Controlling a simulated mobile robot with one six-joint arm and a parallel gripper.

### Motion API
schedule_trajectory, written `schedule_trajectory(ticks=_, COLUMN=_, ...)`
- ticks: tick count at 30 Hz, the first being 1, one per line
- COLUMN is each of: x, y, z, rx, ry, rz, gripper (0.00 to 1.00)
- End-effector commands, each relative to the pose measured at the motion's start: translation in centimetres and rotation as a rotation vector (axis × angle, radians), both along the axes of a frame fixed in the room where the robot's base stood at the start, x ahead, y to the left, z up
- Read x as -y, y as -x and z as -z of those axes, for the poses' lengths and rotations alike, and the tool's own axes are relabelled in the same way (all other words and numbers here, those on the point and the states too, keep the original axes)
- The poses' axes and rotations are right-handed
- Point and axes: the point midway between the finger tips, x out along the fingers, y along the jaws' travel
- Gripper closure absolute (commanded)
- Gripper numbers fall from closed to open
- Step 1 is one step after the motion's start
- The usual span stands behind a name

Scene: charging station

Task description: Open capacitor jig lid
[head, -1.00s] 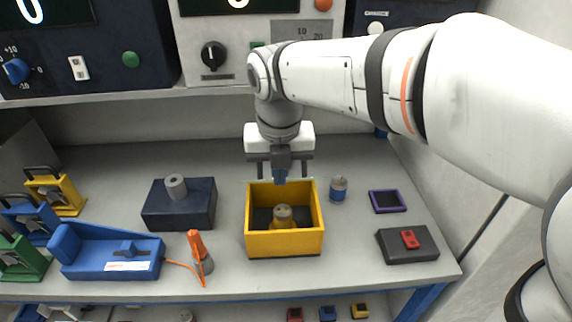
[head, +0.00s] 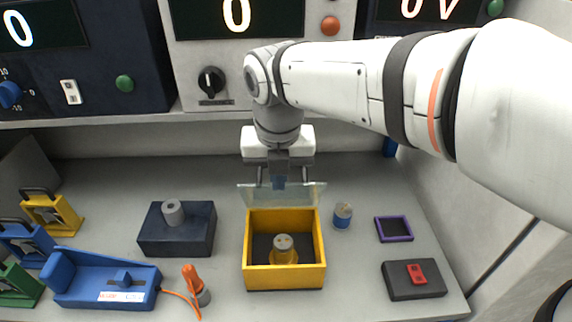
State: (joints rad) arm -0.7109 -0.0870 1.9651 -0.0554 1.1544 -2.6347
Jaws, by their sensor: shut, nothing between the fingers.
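The yellow capacitor jig (head: 284,278) is an open-topped box near the middle of the bench. A cylindrical capacitor (head: 283,244) with a grey top stands upright inside it. The clear lid (head: 306,195) stands up along the box's back edge, tilted slightly backward, so the box is uncovered. My gripper (head: 279,184) points down behind the upright lid and shows partly through it. It is shut and empty. I cannot tell whether its tips touch the lid.
A dark blue block (head: 178,236) with a grey cylinder, an orange-tipped tool (head: 193,281) and a blue cradle (head: 104,283) are left. A blue-grey can (head: 342,216), purple frame (head: 394,229) and dark box with red switch (head: 415,280) are right. Instrument panels overhang behind.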

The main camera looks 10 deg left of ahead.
Motion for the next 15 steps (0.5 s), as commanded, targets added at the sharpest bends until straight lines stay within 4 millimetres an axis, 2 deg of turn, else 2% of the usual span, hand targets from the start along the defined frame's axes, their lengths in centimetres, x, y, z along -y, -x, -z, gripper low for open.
schedule_trajectory(ticks=1, x=0.1, y=-0.4, z=0.8, rx=-0.014, ry=0.017, rz=0.007, gripper=1.0)
schedule_trajectory(ticks=9, x=-0.6, y=-2.2, z=0.3, rx=-0.016, ry=0.018, rz=0.003, gripper=1.0)
schedule_trajectory(ticks=15, x=-1.0, y=-2.6, z=0.3, rx=-0.018, ry=0.018, rz=-0.001, gripper=1.0)
